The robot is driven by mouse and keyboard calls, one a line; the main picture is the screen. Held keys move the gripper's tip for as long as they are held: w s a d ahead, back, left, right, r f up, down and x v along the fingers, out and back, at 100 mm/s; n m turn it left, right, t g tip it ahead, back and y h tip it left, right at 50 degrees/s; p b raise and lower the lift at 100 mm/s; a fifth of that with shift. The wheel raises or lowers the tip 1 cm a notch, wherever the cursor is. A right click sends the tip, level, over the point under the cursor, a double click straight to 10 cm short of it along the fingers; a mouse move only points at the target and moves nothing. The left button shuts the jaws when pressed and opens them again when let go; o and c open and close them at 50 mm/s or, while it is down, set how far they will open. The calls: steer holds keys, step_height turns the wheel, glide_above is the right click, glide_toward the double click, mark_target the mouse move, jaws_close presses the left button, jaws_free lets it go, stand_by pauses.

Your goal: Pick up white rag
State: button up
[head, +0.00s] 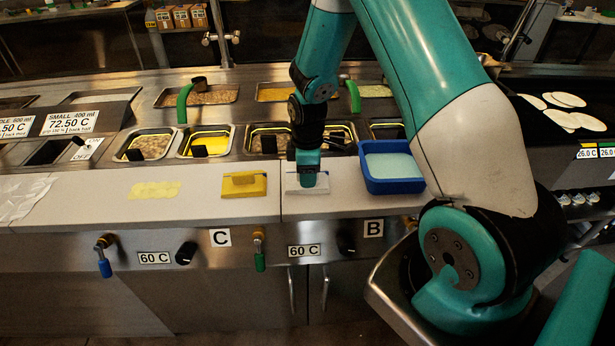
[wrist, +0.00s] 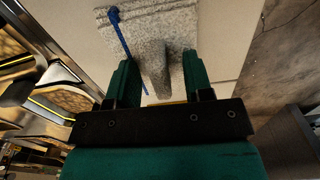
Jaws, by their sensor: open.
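The white rag (head: 293,187) lies flat on the light counter in the head view, with my gripper (head: 308,178) right above it and hiding its middle. In the wrist view the rag (wrist: 150,24) looks grey-white and fuzzy, with a raised ridge along its middle. My gripper (wrist: 159,68) is open there, with one green finger on each side of the ridge. The ridge reaches into the gap between the fingers. I cannot tell whether the fingers touch the rag.
A blue tub (head: 391,185) with pale liquid stands close to the right of the rag. A yellow rag (head: 243,186) with a raised ridge lies to the left. Pale yellow pieces (head: 155,190) lie further left. Food wells (head: 207,142) line the back. A thin blue strip (wrist: 124,38) crosses the wrist view.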

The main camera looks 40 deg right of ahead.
jaws_close()
step_height(320, 180, up, 20)
steer(key=b, duration=0.2)
stand_by(0.5)
